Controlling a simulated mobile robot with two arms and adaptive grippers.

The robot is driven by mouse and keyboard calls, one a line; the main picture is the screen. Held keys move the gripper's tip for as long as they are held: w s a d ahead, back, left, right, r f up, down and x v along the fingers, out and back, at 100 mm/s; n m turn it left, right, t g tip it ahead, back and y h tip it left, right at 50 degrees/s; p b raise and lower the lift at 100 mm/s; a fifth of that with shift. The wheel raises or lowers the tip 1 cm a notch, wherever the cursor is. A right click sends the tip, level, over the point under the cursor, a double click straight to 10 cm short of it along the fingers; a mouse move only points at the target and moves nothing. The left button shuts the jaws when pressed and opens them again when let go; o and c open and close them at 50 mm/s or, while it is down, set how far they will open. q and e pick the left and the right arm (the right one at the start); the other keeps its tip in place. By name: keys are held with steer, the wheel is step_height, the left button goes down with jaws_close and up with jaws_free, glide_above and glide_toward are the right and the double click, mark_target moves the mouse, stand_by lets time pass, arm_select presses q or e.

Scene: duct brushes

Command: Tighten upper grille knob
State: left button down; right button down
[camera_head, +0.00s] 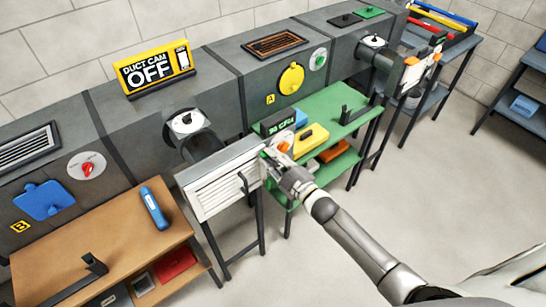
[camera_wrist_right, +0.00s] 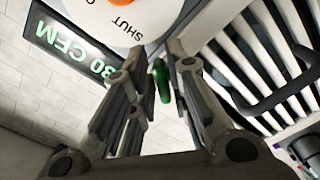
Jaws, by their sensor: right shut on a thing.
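The white slatted grille (camera_head: 222,182) stands at the front end of a duct branch, with a dark handle on its face. It also shows in the right wrist view (camera_wrist_right: 235,65). My right gripper (camera_head: 272,160) is at the grille's upper right edge. In the right wrist view its fingers (camera_wrist_right: 160,62) close around a small green knob (camera_wrist_right: 162,82) beside the grille. The fingers partly hide the knob, and how tightly it is seated cannot be told. My left gripper is not in view.
A white dial with an orange knob (camera_head: 284,147) is close beside my right gripper. A wooden bench (camera_head: 100,235) stands left. Floor in front is open.

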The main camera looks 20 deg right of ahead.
steer(key=shift+s+a+f+m, duration=0.1)
steer(key=shift+a+m, duration=0.05)
steer(key=shift+m, duration=1.5)
steer(key=shift+a+f+m, duration=0.1)
steer(key=shift+m, duration=1.5)
steer(key=shift+s+a+f+m, duration=0.1)
steer(key=shift+a+m, duration=0.05)
steer(key=shift+m, duration=1.5)
steer(key=c, duration=1.5)
jaws_free()
steer(key=shift+c, duration=0.2)
steer(key=v, duration=1.2)
steer(key=shift+w+r, duration=0.1)
